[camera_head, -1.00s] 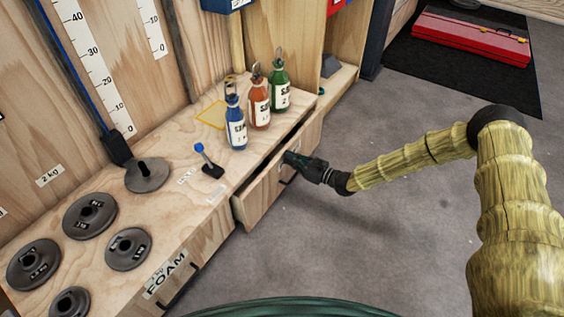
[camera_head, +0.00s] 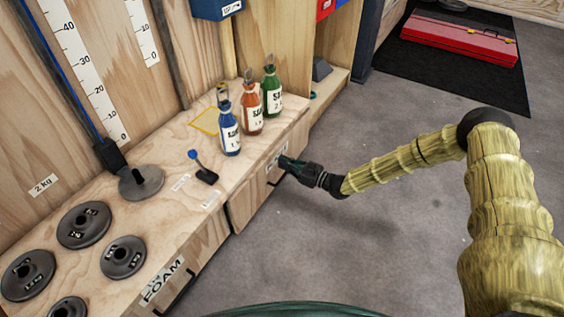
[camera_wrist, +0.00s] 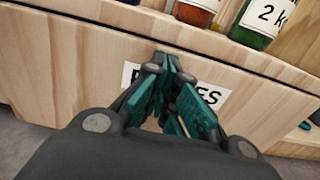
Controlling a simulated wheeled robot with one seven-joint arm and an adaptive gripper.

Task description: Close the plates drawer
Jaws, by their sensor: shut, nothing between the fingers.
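The plates drawer (camera_head: 245,198) is the wooden front under the bottles in the head view, and it now sits nearly flush with the bench body. In the wrist view its front (camera_wrist: 60,65) fills the middle, with a white label partly hidden behind my fingers; the letters "ES" show. My gripper (camera_head: 285,162) is shut and empty, with its fingertips at the drawer front, on or very near it. In the wrist view the teal fingers (camera_wrist: 168,65) meet over the label. A thin dark gap runs along the drawer's top edge, and I cannot tell whether it is fully closed.
Blue, red and green bottles (camera_head: 252,112) stand on the bench top above the drawer. Several dark weight plates (camera_head: 84,225) lie at the left. A foam drawer (camera_head: 165,282) is nearer. The grey floor to the right is clear up to a red case (camera_head: 460,40) on a black mat.

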